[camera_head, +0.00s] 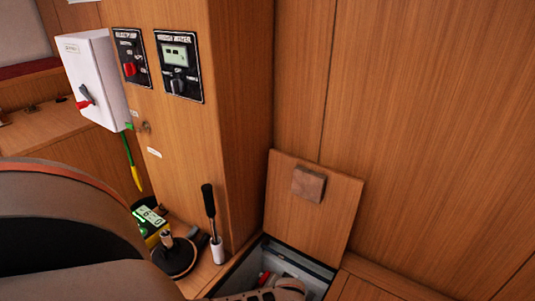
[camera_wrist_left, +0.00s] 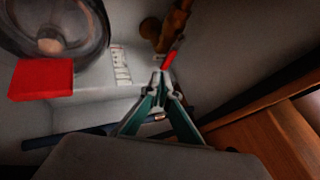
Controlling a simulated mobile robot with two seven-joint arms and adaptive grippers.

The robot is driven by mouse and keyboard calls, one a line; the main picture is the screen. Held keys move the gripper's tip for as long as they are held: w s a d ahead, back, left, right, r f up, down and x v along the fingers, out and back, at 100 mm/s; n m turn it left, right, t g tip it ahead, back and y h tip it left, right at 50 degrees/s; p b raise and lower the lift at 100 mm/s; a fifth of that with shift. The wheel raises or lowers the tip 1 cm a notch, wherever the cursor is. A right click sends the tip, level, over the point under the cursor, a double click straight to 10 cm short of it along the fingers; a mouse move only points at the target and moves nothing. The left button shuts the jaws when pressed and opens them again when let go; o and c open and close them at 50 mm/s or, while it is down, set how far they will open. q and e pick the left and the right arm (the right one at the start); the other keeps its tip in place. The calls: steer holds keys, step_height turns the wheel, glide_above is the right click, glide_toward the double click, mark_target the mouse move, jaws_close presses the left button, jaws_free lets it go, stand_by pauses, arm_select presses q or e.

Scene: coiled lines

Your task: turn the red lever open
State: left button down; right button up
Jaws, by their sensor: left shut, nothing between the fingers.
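The red lever (camera_wrist_left: 169,60) shows in the left wrist view as a short red handle beside a brown, bronze-like fitting (camera_wrist_left: 174,27). My left gripper (camera_wrist_left: 162,76) has its teal fingers together and empty, with the tips right at the near end of the lever. I cannot tell whether they touch it. In the head view my left arm reaches down to the open floor locker (camera_head: 318,268), and its fingers are not clearly visible there. A red piece (camera_head: 265,279) shows inside the locker; I cannot tell whether it is the lever. My right gripper is not in view.
In the wrist view, a red block (camera_wrist_left: 41,79) and a round dark-rimmed part (camera_wrist_left: 52,35) are at left, with a wooden edge at right. The raised hatch lid (camera_head: 312,205) leans behind the locker. A black-handled stick (camera_head: 209,205) stands left of it.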

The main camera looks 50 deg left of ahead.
mark_target(261, 281)
arm_select(q)
steer(key=b+x, duration=0.5)
steer(key=x, duration=0.4)
steer(key=shift+a+f, duration=0.15)
steer(key=shift+f, duration=0.2)
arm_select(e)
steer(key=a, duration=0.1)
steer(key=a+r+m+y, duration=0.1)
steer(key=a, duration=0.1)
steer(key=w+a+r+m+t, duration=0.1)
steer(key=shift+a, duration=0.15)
arm_select(q)
steer(key=shift+w, duration=0.1)
